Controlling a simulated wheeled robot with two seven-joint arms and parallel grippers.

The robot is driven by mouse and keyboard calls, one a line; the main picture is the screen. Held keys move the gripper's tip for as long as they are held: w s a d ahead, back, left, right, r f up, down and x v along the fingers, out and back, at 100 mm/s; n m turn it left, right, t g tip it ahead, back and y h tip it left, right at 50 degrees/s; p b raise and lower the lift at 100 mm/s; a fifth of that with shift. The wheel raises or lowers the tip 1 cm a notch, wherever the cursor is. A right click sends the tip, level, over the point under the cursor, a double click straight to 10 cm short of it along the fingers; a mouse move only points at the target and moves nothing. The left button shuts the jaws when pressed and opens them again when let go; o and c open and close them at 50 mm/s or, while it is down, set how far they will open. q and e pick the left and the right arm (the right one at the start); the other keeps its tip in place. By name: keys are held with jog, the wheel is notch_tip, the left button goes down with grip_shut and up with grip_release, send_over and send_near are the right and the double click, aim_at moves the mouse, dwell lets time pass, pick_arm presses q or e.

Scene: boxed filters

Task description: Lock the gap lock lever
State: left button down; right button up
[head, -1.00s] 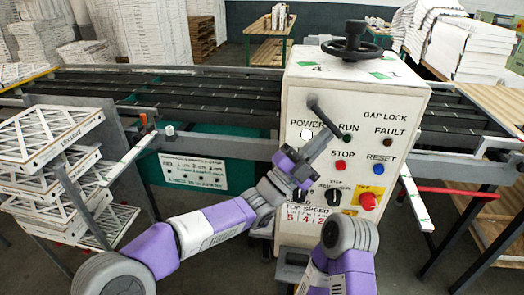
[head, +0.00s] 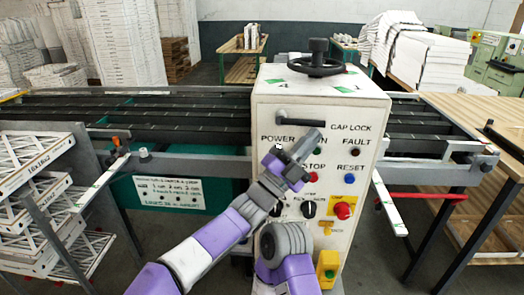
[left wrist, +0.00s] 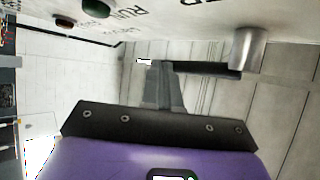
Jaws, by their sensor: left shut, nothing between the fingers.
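The gap lock lever (head: 300,121) is a dark bar on the upper front of the white control box (head: 265,180). It lies nearly level, its free end pointing right toward the GAP LOCK label (head: 351,128). In the left wrist view the black lever bar (left wrist: 208,68) runs from a silver pivot (left wrist: 247,50) to the fingertips. My left gripper (head: 316,138) is shut and empty, its fingertips just under the lever's free end, at or very near it. Whether they touch is unclear. The left gripper fingers (left wrist: 163,82) show closed together. My right gripper is not seen.
A black handwheel (head: 317,62) stands on top of the box. Below the lever are a blue RESET button (head: 349,179), a red emergency button (head: 343,211) and dark knobs. A conveyor (head: 130,115) runs behind. Boxed filters (head: 45,165) stand at left, a wooden table (head: 470,120) at right.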

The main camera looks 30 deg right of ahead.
pick_arm(q)
jog(key=shift+r, duration=0.2)
dwell(0.4)
jog(key=v, duration=0.7)
jog(key=shift+a+f+b, duration=0.2)
jog(key=shift+f+b, duration=0.1)
jog(key=shift+b, duration=0.1)
